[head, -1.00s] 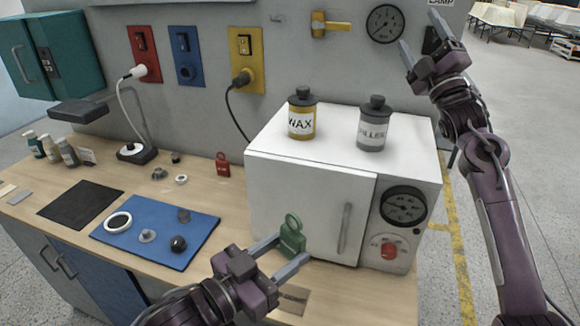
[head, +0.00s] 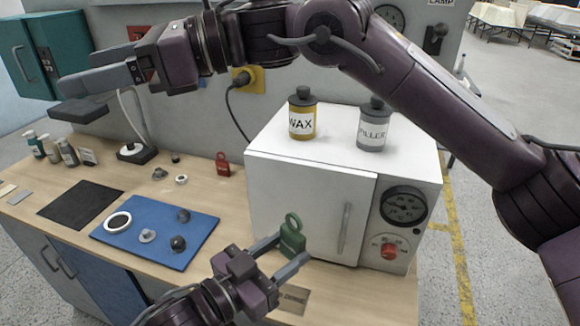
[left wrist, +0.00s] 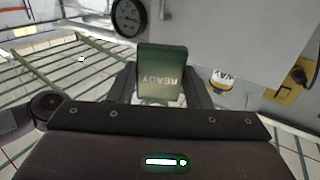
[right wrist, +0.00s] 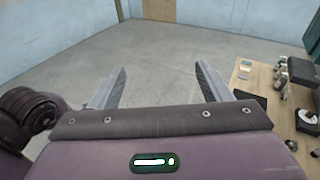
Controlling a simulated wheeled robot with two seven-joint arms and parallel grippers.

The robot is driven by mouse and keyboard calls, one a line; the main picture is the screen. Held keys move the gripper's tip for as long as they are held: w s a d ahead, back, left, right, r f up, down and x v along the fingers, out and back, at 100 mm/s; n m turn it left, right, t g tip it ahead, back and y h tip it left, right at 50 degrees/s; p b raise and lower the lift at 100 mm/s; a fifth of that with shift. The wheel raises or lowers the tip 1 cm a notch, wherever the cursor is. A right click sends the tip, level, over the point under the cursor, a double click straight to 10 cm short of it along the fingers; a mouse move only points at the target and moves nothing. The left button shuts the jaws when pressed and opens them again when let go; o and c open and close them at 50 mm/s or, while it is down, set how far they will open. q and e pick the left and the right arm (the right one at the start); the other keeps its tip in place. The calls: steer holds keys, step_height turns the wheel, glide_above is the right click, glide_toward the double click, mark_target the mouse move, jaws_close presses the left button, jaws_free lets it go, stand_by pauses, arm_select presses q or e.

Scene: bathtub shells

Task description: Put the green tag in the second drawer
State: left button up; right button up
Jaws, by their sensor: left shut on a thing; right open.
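The green tag (head: 293,240) has a ring on top and is upright between the fingers of my left gripper (head: 289,250), in front of the white oven's door. In the left wrist view the tag (left wrist: 162,75) shows the word READY, with the fingers on either side of it. My right gripper (head: 78,72) is open and empty, high at the upper left in front of the teal wall cabinet. The right wrist view shows its fingers (right wrist: 160,85) apart over open floor. Handles (head: 58,262) show on the bench front at lower left. I cannot tell which is the second drawer.
The white oven (head: 300,205) carries a wax can (head: 302,115) and a filler can (head: 373,125). A red tag (head: 222,165) stands on the bench. A blue mat (head: 185,240) holds small parts. Bottles (head: 50,148) stand at the left. My right arm crosses above the oven.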

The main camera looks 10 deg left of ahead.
steer(key=s+f+n+h, duration=0.4)
steer(key=f+h, duration=0.1)
steer(key=f, duration=0.4)
steer(key=n+t+h, duration=0.2)
steer(key=t+h, duration=0.4)
steer(key=h, duration=0.5)
glide_toward(290, 232)
steer(key=f, duration=0.9)
steer(key=shift+w+d+f, duration=0.15)
steer(key=shift+d+f, duration=0.05)
steer(key=shift+f, duration=0.2)
steer(key=c, duration=0.5)
steer(key=o, duration=0.5)
steer(key=shift+r, duration=0.1)
